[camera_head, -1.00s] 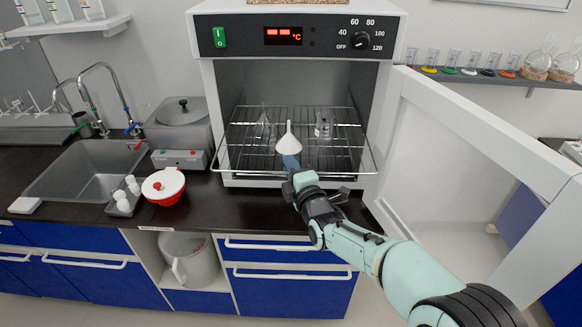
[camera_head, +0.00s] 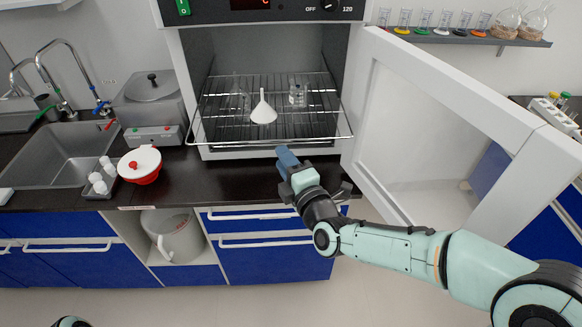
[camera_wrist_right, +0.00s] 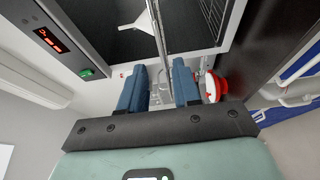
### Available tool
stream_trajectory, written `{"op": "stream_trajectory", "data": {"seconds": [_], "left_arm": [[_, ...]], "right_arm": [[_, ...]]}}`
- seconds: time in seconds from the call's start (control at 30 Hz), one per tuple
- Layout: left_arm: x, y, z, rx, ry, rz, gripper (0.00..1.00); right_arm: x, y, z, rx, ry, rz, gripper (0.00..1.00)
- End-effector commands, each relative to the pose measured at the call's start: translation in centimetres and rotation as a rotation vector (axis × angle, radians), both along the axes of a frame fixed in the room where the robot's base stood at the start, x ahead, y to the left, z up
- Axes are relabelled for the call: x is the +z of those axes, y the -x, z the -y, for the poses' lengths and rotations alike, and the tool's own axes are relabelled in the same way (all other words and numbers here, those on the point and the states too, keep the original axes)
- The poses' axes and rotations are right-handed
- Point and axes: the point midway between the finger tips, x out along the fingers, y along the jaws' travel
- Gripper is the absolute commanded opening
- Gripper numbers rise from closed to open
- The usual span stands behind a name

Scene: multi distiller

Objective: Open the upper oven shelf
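The oven (camera_head: 178,85) stands open with its door swung to the right. Its wire shelf (camera_head: 222,132) juts out past the oven's front, with its front rail above the counter. On it are a white funnel (camera_head: 263,112) and clear glassware (camera_head: 298,94). My right gripper (camera_head: 287,157) is in front of the oven, near the front rail. In the right wrist view its two blue fingers (camera_wrist_right: 160,88) are apart, and the rail (camera_wrist_right: 160,35) runs toward the gap between them. Contact with the rail cannot be told. My left gripper is not visible.
The open oven door (camera_head: 440,125) fills the right side, beside my right arm. A red and white pot (camera_head: 140,166), a grey lidded bath (camera_head: 150,100) and a sink (camera_head: 60,160) are on the counter to the left. Blue drawers (camera_head: 270,262) are below.

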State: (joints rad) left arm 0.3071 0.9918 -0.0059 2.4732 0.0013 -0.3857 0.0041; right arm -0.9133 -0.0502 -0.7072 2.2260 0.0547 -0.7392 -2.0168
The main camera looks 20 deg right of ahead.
Motion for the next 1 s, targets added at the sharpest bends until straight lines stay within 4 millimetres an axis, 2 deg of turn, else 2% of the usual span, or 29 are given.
{"op": "stream_trajectory", "data": {"seconds": [0.1,0.23,0.8,0.87,0.93,0.97,1.0], "left_arm": [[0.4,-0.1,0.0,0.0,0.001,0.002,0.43],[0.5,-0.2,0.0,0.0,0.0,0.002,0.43],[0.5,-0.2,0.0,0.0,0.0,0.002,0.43],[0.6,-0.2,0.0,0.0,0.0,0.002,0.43],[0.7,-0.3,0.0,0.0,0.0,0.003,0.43],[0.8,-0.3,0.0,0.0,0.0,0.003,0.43],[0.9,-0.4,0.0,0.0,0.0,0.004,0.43]], "right_arm": [[0.1,1.7,0.3,-0.001,-0.002,0.0,0.32],[0.0,2.7,0.4,-0.001,0.0,0.0,0.32],[-0.2,3.0,0.3,0.0,-0.001,-0.004,0.32],[-1.0,2.8,0.1,0.003,-0.011,-0.027,0.32],[-3.1,2.5,-0.3,0.003,-0.046,-0.089,0.32],[-4.5,2.4,-0.5,0.002,-0.072,-0.13,0.32],[-6.8,2.3,-0.7,-0.004,-0.114,-0.196,0.32]]}}
